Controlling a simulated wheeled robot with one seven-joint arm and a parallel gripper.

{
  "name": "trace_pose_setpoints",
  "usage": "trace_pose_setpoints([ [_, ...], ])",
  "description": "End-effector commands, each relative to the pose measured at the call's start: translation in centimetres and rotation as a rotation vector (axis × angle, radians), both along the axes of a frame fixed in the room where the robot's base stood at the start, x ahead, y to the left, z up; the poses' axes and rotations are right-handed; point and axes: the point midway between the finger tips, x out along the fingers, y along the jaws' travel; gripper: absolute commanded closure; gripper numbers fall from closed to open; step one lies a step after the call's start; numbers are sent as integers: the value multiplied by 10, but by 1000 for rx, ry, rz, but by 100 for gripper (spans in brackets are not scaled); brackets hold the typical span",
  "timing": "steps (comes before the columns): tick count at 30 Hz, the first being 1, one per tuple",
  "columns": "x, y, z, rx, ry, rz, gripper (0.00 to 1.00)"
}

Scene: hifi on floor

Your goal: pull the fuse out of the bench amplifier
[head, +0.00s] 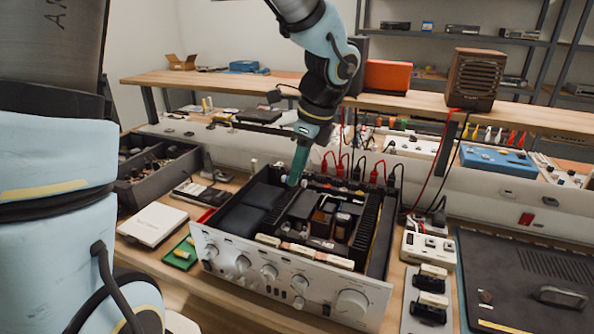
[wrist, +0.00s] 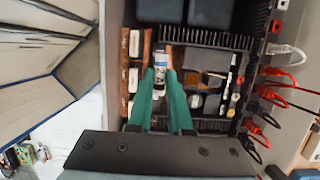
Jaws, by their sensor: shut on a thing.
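The bench amplifier (head: 285,270) stands with its lid off on the bench, its silver front panel with several knobs facing me. Its open inside also shows in the wrist view (wrist: 188,90). My gripper (head: 294,180) reaches down into the back left part of the amplifier. In the wrist view, the green fingers of my gripper (wrist: 160,78) are closed on the fuse (wrist: 160,62), a small pale cylinder with dark markings. The fingers hide its lower part, so I cannot tell whether it is clear of its holder. The head view does not show the fuse clearly.
Red and black plugs (wrist: 268,95) with cables line the amplifier's rear edge. A dark parts tray (head: 155,175) stands to the left, with a white box (head: 153,223) in front of it. A power strip (head: 428,248) and a black case (head: 525,275) stand to the right.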

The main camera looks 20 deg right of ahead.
Motion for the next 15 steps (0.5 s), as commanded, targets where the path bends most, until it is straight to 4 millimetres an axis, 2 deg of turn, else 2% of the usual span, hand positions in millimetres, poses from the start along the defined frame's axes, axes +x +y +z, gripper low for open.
trace_pose_setpoints([
  [15, 0, 0, 33, 0, 0, 1, 100],
])
